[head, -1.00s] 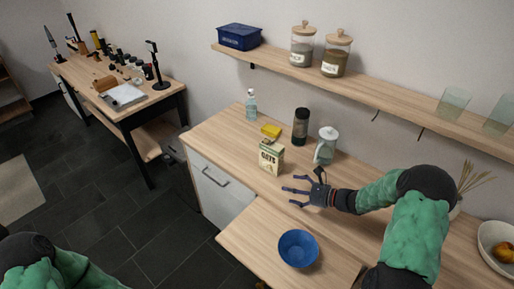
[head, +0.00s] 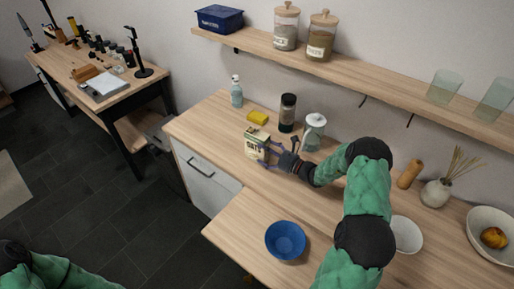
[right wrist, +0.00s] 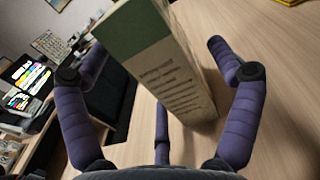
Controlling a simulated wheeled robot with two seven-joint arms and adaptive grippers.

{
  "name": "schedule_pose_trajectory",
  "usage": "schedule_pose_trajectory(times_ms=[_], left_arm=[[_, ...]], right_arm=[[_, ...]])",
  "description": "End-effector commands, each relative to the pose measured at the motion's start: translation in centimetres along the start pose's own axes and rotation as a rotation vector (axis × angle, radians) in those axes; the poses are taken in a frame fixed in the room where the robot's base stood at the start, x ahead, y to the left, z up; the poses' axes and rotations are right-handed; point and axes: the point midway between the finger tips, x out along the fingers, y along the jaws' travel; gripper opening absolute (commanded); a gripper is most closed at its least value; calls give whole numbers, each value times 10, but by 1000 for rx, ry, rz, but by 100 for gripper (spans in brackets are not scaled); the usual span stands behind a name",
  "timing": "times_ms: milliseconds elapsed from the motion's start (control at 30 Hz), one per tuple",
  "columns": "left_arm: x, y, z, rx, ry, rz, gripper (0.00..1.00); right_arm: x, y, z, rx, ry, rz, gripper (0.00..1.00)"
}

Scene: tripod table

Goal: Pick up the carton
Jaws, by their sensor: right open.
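The oats carton (head: 255,144), cream with a green band, stands upright on the wooden counter. My right gripper (head: 268,155) is at the carton's right side, its fingers reaching around it. In the right wrist view the carton (right wrist: 165,75) rises between the spread purple fingers of the gripper (right wrist: 160,95). The fingers are open, with gaps visible between them and the carton. Part of the carton's lower right side is hidden by the gripper in the head view. My left gripper is not in view; only part of the left arm shows at the lower left.
A spray bottle (head: 237,92) is at the back left. A blue bowl (head: 285,240) sits on the lower front surface.

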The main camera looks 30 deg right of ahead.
Motion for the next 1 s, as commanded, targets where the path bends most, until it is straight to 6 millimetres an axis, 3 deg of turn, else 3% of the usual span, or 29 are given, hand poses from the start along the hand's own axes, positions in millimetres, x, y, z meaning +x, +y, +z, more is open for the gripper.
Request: schedule_pose_trajectory(times_ms=[300, 600, 667, 867, 1000], left_arm=[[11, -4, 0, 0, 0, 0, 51], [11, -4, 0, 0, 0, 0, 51], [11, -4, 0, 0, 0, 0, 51], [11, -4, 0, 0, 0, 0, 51], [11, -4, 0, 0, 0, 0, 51]], right_arm=[[41, 2, 2, -1, 0, 2, 91], [45, 2, 3, 0, 1, 1, 91], [45, 2, 3, 0, 1, 1, 77], [45, 2, 3, 0, 1, 1, 20], [45, 2, 4, -2, -1, 1, 17]])
